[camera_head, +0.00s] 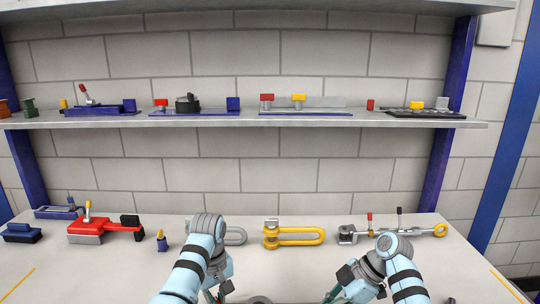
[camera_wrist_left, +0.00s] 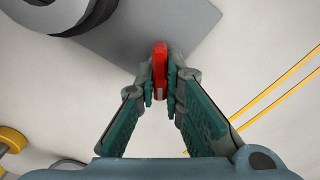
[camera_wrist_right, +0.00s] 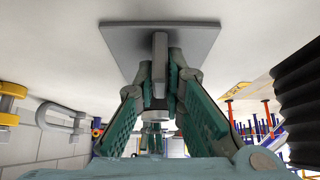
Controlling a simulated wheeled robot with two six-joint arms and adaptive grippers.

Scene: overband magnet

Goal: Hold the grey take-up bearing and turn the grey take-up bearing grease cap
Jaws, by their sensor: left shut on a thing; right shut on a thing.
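In the left wrist view my left gripper (camera_wrist_left: 161,90) is shut on a narrow red piece, apparently the grease cap (camera_wrist_left: 160,60). A flat grey plate (camera_wrist_left: 170,28) lies behind it, with a dark round part at the upper left. In the right wrist view my right gripper (camera_wrist_right: 160,92) is shut on the upright bar of a grey piece, apparently the take-up bearing (camera_wrist_right: 122,38), which has a square plate. In the head view my left gripper (camera_head: 218,294) and right gripper (camera_head: 338,293) are low at the front edge; what they hold is mostly out of frame.
Behind my arms stand a red clamp (camera_head: 100,228), a yellow shackle (camera_head: 296,237), a grey shackle (camera_head: 236,236) and a small blue-and-yellow part (camera_head: 161,240). A grey linkage (camera_head: 350,234) is at the right. A shelf (camera_head: 240,121) with several parts spans the wall above.

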